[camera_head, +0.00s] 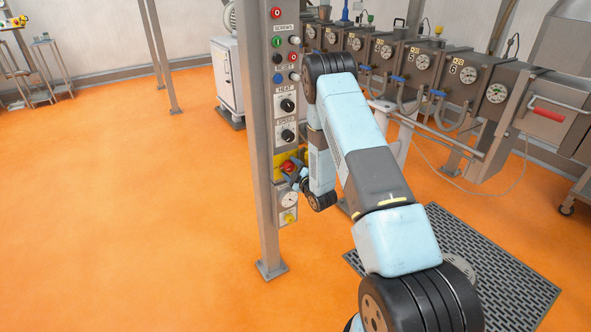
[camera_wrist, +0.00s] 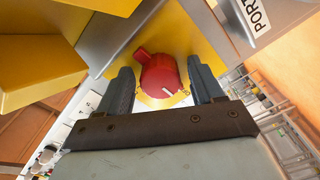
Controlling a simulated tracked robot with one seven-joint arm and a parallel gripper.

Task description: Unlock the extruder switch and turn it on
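The extruder switch is a red rotary knob (camera_wrist: 160,75) on a yellow plate, with a white pointer line and a round white scale partly visible. It also shows as a small red knob (camera_head: 288,166) low on the control panel in the head view. My gripper (camera_wrist: 162,88) is open, with one finger on each side of the knob and visible gaps between fingers and knob. In the head view my gripper (camera_head: 296,180) is at the panel, partly hidden by my arm. I cannot make out a lock in either view.
The control panel (camera_head: 287,60) on a grey post holds several buttons and dials. A yellow block (camera_wrist: 40,72) juts out left of the knob in the wrist view. The extruder machine (camera_head: 420,65) runs behind my arm. Open orange floor (camera_head: 130,220) lies to the left.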

